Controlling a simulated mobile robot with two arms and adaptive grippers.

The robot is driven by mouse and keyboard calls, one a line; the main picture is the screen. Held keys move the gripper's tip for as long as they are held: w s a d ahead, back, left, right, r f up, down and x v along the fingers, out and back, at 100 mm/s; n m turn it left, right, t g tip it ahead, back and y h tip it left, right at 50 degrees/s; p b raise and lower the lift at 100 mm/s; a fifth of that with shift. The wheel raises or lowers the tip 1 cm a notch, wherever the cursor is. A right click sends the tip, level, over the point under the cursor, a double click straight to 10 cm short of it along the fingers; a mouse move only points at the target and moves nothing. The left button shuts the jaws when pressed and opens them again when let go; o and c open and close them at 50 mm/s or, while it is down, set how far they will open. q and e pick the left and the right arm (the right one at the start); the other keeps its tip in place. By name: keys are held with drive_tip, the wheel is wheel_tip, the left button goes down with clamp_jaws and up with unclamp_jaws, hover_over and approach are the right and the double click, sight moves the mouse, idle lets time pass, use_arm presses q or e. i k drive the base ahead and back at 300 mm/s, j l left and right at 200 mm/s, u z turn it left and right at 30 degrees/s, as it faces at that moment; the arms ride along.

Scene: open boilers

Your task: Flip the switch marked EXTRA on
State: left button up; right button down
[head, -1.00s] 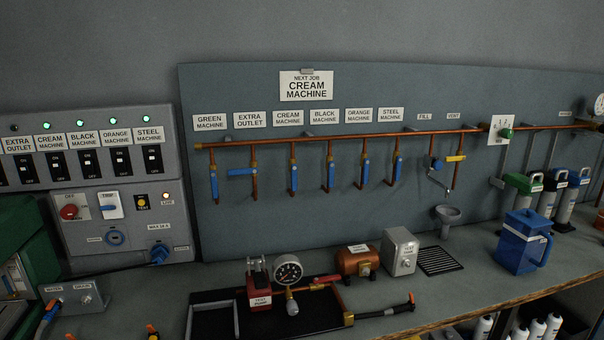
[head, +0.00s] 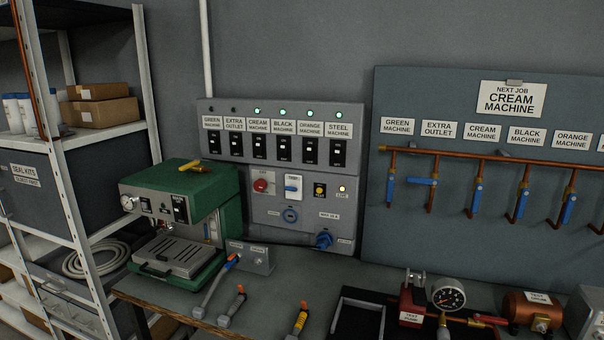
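The switch marked EXTRA OUTLET (head: 236,147) is a black switch on the grey wall panel (head: 330,177), second from the left in the row. Its white label (head: 234,125) is above it, and the small lamp (head: 233,109) over the label is dark. Its lever is too small to read its position surely. The GREEN MACHINE switch (head: 212,144) is to its left, also under a dark lamp. The CREAM MACHINE switch (head: 259,147) is to its right, under a green lit lamp. Neither of my grippers is in view.
A green coffee machine (head: 180,205) stands on the counter (head: 275,290) below and left of the panel. A metal shelf rack (head: 75,170) stands at left. A valve board (head: 400,230) with an EXTRA OUTLET label (head: 440,129) is at right.

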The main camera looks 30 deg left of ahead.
sight(235, 143)
drive_tip(key=u, duration=1.4)
